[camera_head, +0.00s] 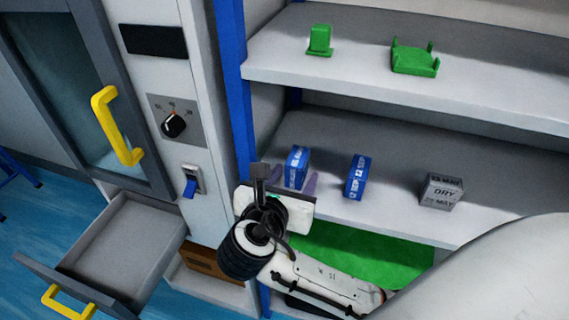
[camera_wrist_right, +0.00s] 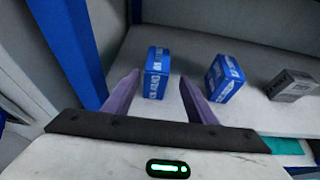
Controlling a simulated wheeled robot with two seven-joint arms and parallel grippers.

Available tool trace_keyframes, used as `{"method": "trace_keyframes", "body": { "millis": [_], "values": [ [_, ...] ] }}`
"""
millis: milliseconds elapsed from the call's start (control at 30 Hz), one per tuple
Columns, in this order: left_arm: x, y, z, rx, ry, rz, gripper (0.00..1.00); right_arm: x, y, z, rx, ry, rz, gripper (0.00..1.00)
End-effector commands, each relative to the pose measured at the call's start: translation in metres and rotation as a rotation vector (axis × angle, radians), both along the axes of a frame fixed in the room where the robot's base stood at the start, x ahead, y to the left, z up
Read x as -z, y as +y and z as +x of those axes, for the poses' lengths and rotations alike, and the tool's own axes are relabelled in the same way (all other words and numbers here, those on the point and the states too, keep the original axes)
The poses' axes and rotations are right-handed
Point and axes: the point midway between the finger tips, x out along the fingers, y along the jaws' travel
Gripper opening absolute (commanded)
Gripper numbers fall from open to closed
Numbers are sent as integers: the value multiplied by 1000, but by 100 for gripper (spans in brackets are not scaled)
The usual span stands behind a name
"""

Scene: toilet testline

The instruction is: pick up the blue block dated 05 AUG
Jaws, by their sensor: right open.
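A blue block (camera_head: 297,166) with white print stands on the lower shelf near its left end; I cannot read its date clearly. It also shows in the right wrist view (camera_wrist_right: 157,70), ahead of and between the fingertips. My right gripper (camera_head: 294,182) is open, with purple fingers, close in front of this block and empty. In the right wrist view the gripper (camera_wrist_right: 160,88) has one finger on each side of the block's near end. A second blue block (camera_head: 358,177), printed 12 SEP, stands to the right. My left gripper is not in view.
A grey block (camera_head: 441,191) marked DRY stands farther right on the lower shelf (camera_head: 405,224). Two green parts (camera_head: 319,41) (camera_head: 414,58) sit on the upper shelf. A blue post (camera_head: 236,90) rises left of the gripper. An open drawer (camera_head: 122,240) stands at lower left.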

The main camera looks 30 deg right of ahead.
Motion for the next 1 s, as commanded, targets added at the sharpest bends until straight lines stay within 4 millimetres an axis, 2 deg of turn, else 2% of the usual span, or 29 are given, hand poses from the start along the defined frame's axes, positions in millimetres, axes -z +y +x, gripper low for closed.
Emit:
{"method": "trace_keyframes", "body": {
  "millis": [133,433,700,1000],
  "values": [
    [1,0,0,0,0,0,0,10,-17,14,3,1,-1,52],
    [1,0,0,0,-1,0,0,18,-35,33,0,-2,1,52],
    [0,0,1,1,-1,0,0,29,-61,59,0,-1,0,52],
    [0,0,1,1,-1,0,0,32,-64,63,-2,-4,2,52]
  ]
}}
